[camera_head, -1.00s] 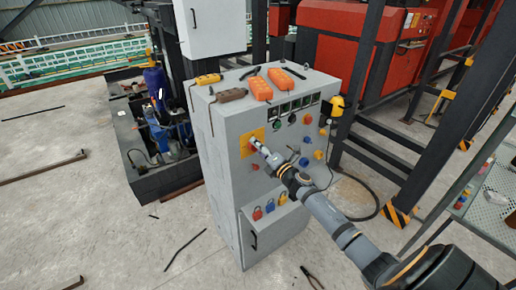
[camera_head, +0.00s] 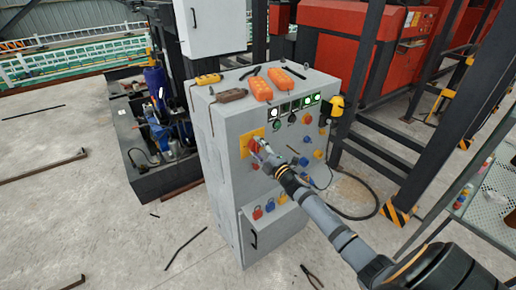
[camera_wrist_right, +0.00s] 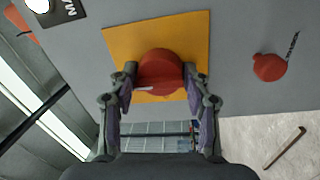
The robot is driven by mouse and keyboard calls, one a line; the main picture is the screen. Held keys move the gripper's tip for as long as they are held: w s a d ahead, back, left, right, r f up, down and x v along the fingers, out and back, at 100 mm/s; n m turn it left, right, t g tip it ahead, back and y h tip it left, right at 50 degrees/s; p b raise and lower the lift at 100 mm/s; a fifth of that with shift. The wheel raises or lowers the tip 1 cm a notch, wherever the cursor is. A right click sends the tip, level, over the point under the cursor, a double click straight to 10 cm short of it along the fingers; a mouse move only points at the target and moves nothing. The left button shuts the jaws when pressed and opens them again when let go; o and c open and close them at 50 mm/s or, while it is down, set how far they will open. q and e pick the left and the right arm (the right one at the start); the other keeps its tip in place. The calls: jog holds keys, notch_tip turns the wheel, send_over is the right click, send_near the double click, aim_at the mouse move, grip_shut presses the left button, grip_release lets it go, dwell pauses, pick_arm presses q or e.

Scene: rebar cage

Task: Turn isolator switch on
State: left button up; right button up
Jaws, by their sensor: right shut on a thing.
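The isolator switch is a red round knob (camera_wrist_right: 160,72) on a yellow square plate (camera_wrist_right: 120,42), on the front of a grey control cabinet (camera_head: 225,160). In the head view the yellow plate (camera_head: 245,139) is at the cabinet's upper left, and the knob is largely hidden by my right gripper (camera_head: 258,147). In the right wrist view, the two fingers of my right gripper (camera_wrist_right: 160,80) are closed on the knob's left and right sides. A pale mark shows at the knob's lower left. My left gripper is not in view.
A smaller red knob (camera_wrist_right: 269,67) sits beside the plate. Orange and brown boxes (camera_head: 258,88) lie on top of the cabinet. Padlocks (camera_head: 270,205) hang below. A black cable curls on the floor at right.

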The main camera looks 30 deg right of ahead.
jog(key=shift+f, duration=0.2)
jog(key=o, duration=1.1)
jog(key=shift+r, duration=0.1)
jog(key=shift+s, duration=0.15)
jog(key=s, duration=0.7)
jog(key=s+d+f, duration=0.1)
jog(key=s, duration=0.3)
jog(key=shift+s, duration=0.35)
